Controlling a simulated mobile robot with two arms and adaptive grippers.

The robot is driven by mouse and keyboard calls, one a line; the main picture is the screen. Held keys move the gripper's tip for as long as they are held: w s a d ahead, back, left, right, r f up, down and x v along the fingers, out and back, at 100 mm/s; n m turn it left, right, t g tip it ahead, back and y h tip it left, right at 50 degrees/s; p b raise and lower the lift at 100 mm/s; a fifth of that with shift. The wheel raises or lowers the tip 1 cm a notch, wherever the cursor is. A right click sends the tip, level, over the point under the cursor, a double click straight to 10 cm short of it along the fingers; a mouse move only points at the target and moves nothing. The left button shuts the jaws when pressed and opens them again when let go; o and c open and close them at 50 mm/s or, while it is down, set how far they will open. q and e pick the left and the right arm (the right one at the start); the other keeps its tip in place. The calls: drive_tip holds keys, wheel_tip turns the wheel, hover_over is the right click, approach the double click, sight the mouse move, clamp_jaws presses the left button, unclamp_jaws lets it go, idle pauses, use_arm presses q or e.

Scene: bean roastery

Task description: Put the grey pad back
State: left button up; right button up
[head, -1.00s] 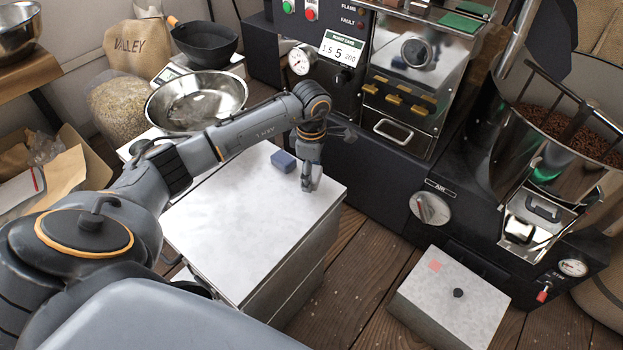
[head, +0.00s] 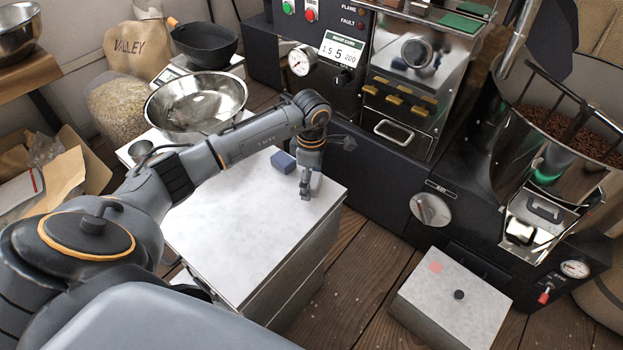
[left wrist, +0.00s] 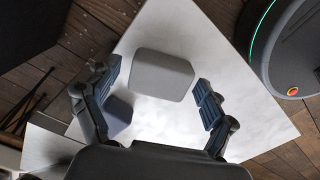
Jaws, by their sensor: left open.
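The grey pad (left wrist: 163,75), a flat rounded block, lies on the white-topped cabinet (head: 240,230). In the left wrist view it sits ahead of and between my spread fingers, and I see no finger touching it. In the head view I cannot tell it apart from the gripper. My left gripper (head: 305,194) is open and points down, low over the cabinet's right part; it also shows in the left wrist view (left wrist: 158,95). A blue block (head: 283,161) lies just behind and left of it. In the left wrist view the blue block (left wrist: 118,112) is partly covered by the left finger.
A steel bowl (head: 196,101) and a black pan (head: 205,44) stand behind my arm. The roaster's dark front (head: 375,155) rises close behind the cabinet. A lower box (head: 455,305) with a pink square and black knob stands at right. The cabinet's front top is clear.

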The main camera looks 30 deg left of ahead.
sight(312, 179)
use_arm(q)
wheel_tip(312, 179, up, 6)
drive_tip(key=shift+r+p, duration=0.25)
drive_tip(key=shift+p, duration=0.35)
wheel_tip(312, 179, up, 6)
drive_tip(key=shift+f+p, duration=0.15)
drive_tip(key=shift+p, duration=0.3)
use_arm(e)
drive_tip(key=x, duration=0.4)
drive_tip(key=shift+w+a+f, duration=0.1)
drive_tip(key=shift+f, duration=0.1)
